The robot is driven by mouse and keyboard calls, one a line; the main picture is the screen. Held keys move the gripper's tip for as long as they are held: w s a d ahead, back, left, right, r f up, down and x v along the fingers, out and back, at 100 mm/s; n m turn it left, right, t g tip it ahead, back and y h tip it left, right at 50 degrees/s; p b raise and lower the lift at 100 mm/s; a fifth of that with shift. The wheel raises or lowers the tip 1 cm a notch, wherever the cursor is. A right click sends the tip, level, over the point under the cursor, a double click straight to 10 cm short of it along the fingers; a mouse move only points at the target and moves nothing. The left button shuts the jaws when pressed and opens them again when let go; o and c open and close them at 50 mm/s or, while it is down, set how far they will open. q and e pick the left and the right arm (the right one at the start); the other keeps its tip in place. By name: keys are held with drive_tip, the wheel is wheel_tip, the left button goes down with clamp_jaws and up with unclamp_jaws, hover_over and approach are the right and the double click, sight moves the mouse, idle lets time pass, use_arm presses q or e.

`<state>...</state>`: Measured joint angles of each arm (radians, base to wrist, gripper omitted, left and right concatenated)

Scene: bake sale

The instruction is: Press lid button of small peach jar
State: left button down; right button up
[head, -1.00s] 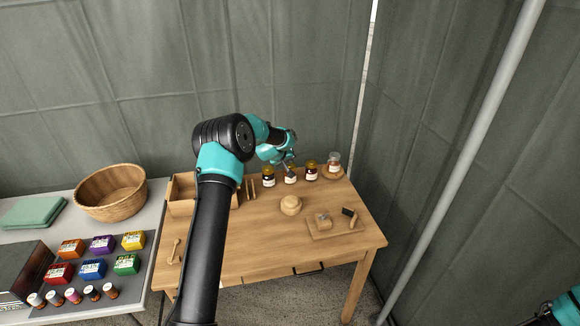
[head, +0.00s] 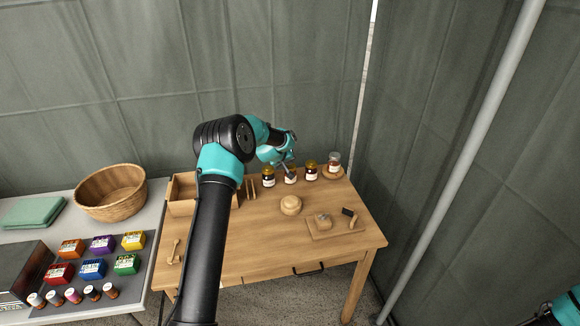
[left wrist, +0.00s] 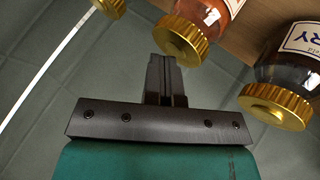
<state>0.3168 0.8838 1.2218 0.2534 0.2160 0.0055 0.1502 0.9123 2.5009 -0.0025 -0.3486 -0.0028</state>
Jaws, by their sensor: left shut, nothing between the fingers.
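Several small jars stand in a row at the back right of the wooden table. The jar nearest my gripper has orange-red contents (left wrist: 208,14) and a gold lid (left wrist: 183,42); its label cannot be read, so I cannot confirm it is peach. In the head view this jar (head: 291,179) is partly hidden below the gripper. My left gripper (head: 289,170) is shut and empty, over that jar. In the left wrist view its fingertips (left wrist: 165,60) overlap the lid's edge; contact cannot be told. Only dark and teal parts of my right arm show at the bottom right corner.
A dark jar (left wrist: 290,62), its label ending in "RY", stands close beside, with another gold lid (left wrist: 110,6) on the other side. A round wooden piece (head: 291,205) and a small board (head: 325,234) lie in front. A wooden box (head: 182,208) stands left.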

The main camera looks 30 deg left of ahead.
use_arm(q)
drive_tip(key=shift+r, duration=0.75)
drive_tip(key=shift+r, duration=2.5)
drive_tip(key=shift+d, duration=0.1)
